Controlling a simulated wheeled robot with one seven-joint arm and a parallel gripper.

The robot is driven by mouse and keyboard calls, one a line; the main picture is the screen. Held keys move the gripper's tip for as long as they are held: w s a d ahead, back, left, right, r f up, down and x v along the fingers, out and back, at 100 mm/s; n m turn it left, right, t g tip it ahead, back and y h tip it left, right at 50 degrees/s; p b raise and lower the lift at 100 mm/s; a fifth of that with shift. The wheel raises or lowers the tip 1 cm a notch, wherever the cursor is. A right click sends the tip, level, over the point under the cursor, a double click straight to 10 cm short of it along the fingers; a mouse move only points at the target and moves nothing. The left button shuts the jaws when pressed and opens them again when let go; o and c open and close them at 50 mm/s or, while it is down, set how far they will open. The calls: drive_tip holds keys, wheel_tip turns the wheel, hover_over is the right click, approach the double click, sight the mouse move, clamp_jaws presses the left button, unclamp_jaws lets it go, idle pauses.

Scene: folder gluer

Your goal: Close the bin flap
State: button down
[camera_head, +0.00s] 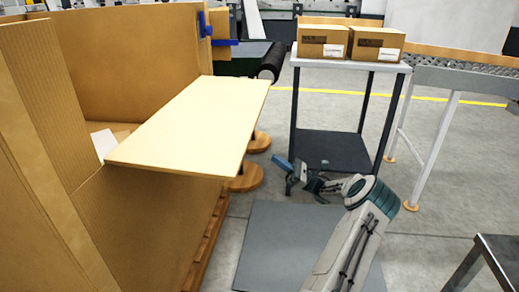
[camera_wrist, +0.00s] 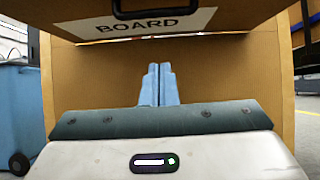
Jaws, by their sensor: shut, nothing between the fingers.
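The large cardboard bin (camera_head: 135,215) stands at the left in the head view, its tall walls rising behind. Its flap (camera_head: 190,125) is a pale panel folded outward, lying roughly level and sticking out to the right over the bin's low side. My gripper (camera_head: 283,163) is to the right of the flap's outer edge, apart from it in the picture. In the wrist view, my gripper's blue fingers (camera_wrist: 157,84) are together and empty, pointing at a cardboard surface. A cardboard panel with a white "BOARD" label (camera_wrist: 150,24) hangs across the top; it looks like the flap.
A dark-legged table (camera_head: 350,63) with two cardboard boxes (camera_head: 323,42) stands behind my arm. A roller conveyor (camera_head: 465,82) is at the right, and a grey mat (camera_head: 262,240) lies below. A blue wheeled container (camera_wrist: 18,105) is at the wrist view's left.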

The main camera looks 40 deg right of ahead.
drive_tip(key=s+d+r+x, duration=0.1)
drive_tip(key=r+x, duration=0.1)
drive_tip(key=x, duration=1)
drive_tip(key=shift+r+b, duration=0.35)
drive_tip(key=shift+a, duration=0.15)
